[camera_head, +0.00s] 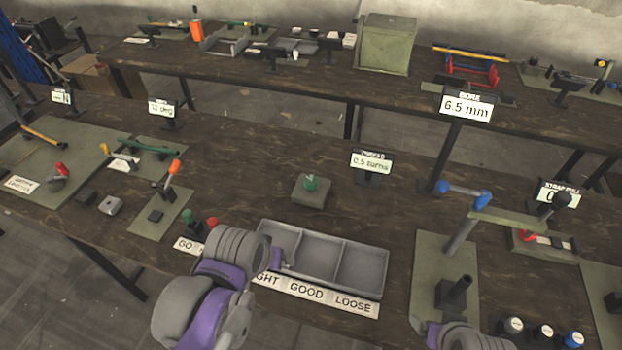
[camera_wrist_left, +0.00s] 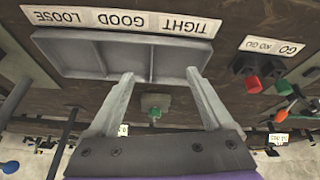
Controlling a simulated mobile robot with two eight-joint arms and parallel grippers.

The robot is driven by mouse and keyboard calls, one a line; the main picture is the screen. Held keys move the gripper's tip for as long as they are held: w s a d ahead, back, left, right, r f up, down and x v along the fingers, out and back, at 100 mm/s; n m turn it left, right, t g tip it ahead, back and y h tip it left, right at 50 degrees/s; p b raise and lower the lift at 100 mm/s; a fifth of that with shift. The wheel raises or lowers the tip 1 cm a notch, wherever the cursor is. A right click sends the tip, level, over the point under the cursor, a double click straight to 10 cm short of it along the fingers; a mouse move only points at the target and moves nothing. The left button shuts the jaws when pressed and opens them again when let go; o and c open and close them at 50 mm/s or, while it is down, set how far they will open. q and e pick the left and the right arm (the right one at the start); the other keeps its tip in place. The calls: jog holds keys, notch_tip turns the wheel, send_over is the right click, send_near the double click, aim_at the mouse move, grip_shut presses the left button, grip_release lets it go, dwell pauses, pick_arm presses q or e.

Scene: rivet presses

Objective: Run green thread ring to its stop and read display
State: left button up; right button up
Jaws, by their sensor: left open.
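The green thread ring (camera_head: 311,184) sits on a small olive block (camera_head: 312,198) in mid-bench. It also shows in the left wrist view (camera_wrist_left: 154,113), small and between my spread fingers in the picture. The display (camera_head: 371,163) behind and right of it reads "0.5 turns". My left gripper (camera_wrist_left: 161,73) is open and empty, apart from the ring. In the head view its fingers are mostly hidden by my own wrist, near the sorting tray.
A grey sorting tray (camera_head: 341,240) with labels TIGHT, GOOD, LOOSE stands in front of the block. Green and red handled gauges are left of it. A press with blue knobs (camera_head: 482,201) stands at right. Bench around the block is clear.

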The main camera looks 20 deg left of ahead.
pick_arm(q)
jog(key=w+r+n+g, duration=0.1)
jog(key=w+r+n, duration=0.25)
jog(key=w, duration=0.45)
jog(key=n+g, duration=0.4)
jog(key=n, duration=0.6)
send_over(311, 180)
notch_tip(311, 180, down, 11)
jog(key=shift+w+r, duration=0.1)
jog(key=shift+r, duration=0.05)
grip_shut()
